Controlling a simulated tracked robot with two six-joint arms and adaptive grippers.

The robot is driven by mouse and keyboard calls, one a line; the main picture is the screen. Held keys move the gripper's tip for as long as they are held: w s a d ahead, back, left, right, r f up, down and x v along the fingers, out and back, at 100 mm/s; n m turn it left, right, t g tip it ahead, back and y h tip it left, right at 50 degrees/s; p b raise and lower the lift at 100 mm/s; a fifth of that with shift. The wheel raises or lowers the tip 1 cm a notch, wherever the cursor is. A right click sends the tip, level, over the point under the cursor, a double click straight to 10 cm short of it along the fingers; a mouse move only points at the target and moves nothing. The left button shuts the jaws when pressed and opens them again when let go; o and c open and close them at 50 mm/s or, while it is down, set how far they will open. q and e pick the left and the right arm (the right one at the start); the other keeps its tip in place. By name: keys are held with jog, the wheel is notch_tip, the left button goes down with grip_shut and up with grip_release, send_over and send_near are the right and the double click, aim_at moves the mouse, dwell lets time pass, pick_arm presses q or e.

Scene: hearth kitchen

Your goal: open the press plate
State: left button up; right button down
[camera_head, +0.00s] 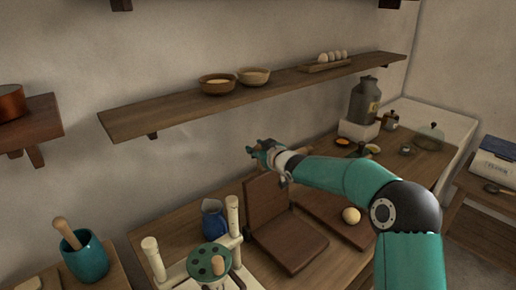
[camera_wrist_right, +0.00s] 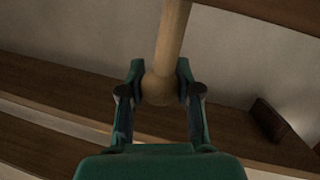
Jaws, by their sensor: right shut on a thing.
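The press is two brown wooden plates. The upper press plate (camera_head: 265,203) stands upright at the left edge of the lower plate (camera_head: 290,244), which lies flat on the counter. My right gripper (camera_head: 264,152) is just above and behind the top of the upright plate. In the right wrist view its fingers (camera_wrist_right: 159,92) are shut on the rounded end of a pale wooden handle (camera_wrist_right: 173,35). My left gripper is out of view.
A blue jug (camera_head: 214,222) and a white stand with wooden posts (camera_head: 155,260) are close left of the press. A dark board (camera_head: 335,215) and a round yellowish ball (camera_head: 351,215) lie to the right. A wall shelf (camera_head: 180,108) with bowls runs above.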

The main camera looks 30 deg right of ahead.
jog(key=shift+a+f, duration=0.1)
jog(key=shift+f, duration=0.3)
jog(key=c, duration=0.8)
grip_release()
jog(key=shift+r, duration=0.15)
jog(key=shift+s, duration=0.1)
jog(key=v, duration=1.1)
jog(key=shift+s+r, duration=0.1)
jog(key=shift+s, duration=0.25)
jog(key=shift+s, duration=0.1)
